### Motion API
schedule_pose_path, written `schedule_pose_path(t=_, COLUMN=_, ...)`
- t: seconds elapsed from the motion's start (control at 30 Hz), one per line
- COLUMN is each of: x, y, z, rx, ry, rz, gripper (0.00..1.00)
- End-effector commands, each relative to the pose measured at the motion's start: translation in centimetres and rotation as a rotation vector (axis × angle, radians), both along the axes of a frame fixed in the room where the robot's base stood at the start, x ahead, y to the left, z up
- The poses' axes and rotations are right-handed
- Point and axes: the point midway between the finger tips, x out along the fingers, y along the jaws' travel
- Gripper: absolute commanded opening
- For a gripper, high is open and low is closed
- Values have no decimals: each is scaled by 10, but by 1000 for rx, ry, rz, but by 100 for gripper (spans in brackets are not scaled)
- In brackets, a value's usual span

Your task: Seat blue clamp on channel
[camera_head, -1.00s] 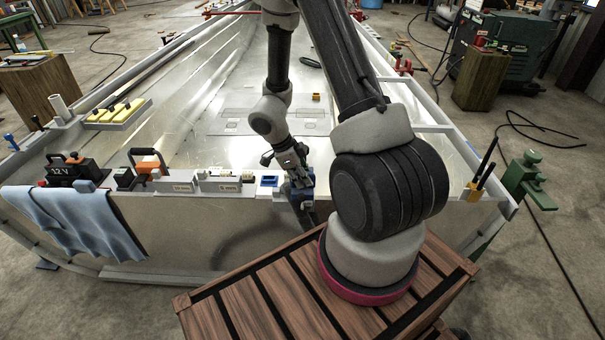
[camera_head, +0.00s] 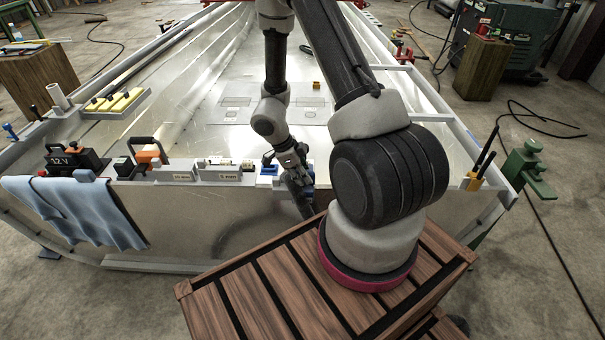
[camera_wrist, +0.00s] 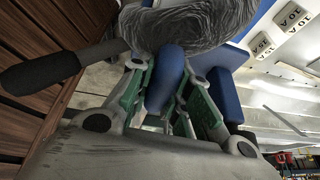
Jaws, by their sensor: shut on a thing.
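My gripper (camera_head: 296,168) is at the near wall of the hull, right of a small blue box (camera_head: 268,171) on the top ledge. In the wrist view its green-padded fingers are shut on the blue clamp (camera_wrist: 166,78) at a rounded blue part. More blue body shows behind the right finger, and a black handle (camera_wrist: 40,72) sticks out left. A rough grey part crosses the top of that view. In the head view the clamp is mostly hidden by the gripper; a dark bar slants down below it. I cannot tell whether the clamp touches the channel.
The ledge holds grey labelled blocks (camera_head: 176,172), an orange-and-black tool (camera_head: 150,156) and a 12 V battery (camera_head: 78,160). A blue cloth (camera_head: 75,210) hangs at left. My slatted wooden base is close below. A green vise (camera_head: 527,170) stands at right.

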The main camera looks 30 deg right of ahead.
Motion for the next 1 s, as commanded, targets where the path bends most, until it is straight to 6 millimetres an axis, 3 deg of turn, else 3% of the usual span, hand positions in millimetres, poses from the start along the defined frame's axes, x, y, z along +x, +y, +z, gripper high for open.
schedule_pose_path(t=1.0, x=-6, y=4, z=-1, rx=0, ry=0, rz=1, gripper=0)
